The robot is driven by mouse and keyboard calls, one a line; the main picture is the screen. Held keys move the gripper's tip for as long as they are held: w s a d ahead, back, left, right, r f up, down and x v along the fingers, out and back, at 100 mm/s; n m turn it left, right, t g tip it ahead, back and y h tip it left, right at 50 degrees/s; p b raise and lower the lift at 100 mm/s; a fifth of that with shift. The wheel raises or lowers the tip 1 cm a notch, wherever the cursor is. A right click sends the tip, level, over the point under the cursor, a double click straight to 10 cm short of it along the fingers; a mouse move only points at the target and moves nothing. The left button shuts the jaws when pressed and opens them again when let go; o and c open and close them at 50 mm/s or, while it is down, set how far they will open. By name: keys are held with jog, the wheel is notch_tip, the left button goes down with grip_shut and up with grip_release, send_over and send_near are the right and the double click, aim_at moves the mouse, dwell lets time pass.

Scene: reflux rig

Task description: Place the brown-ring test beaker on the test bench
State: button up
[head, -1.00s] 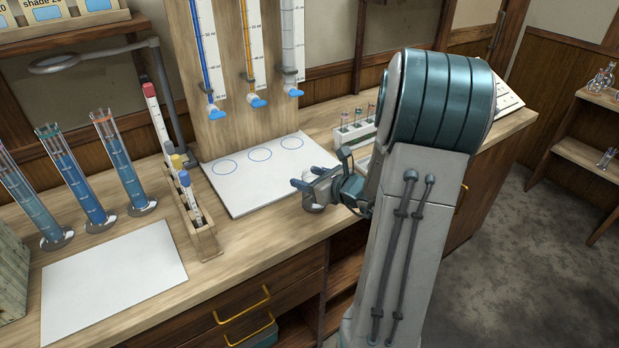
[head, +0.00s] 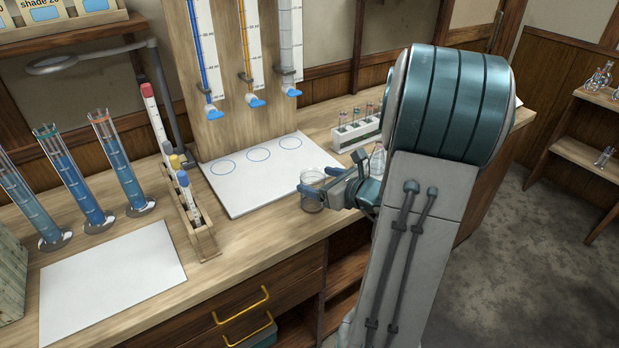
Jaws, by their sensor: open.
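A small clear glass beaker (head: 312,203), which I take to be the brown-ring test beaker, appears to stand on the wooden test bench (head: 262,232) near its front edge, beside the right corner of the white mat. I cannot make out a brown ring in it. My gripper (head: 321,181) is open, with its blue-tipped fingers at the beaker's upper part. One finger overlaps the beaker in the picture; whether they touch it is unclear.
A white mat (head: 235,192) with three blue circles lies under the burette board. A wooden rack of tubes (head: 204,240), blue-filled cylinders (head: 125,172) and a blank white sheet (head: 110,285) are left. A white test-tube rack (head: 352,136) and a clear flask (head: 377,160) stand behind my gripper.

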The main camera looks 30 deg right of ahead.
jog(key=v, duration=0.7)
jog(key=s+a+n+g+y, duration=0.35)
jog(key=a+n+g, duration=0.35)
jog(key=a+n, duration=0.65)
jog(key=s+a+r+n+g+h, duration=0.1)
jog(key=s+a+n+g+h, duration=0.3)
jog(key=n, duration=1.5)
jog(key=s+a+h, duration=0.3)
jog(key=shift+s+r, duration=0.3)
jog(key=shift+s, duration=0.05)
jog(key=shift+a+h, duration=0.1)
jog(key=shift+h, duration=0.15)
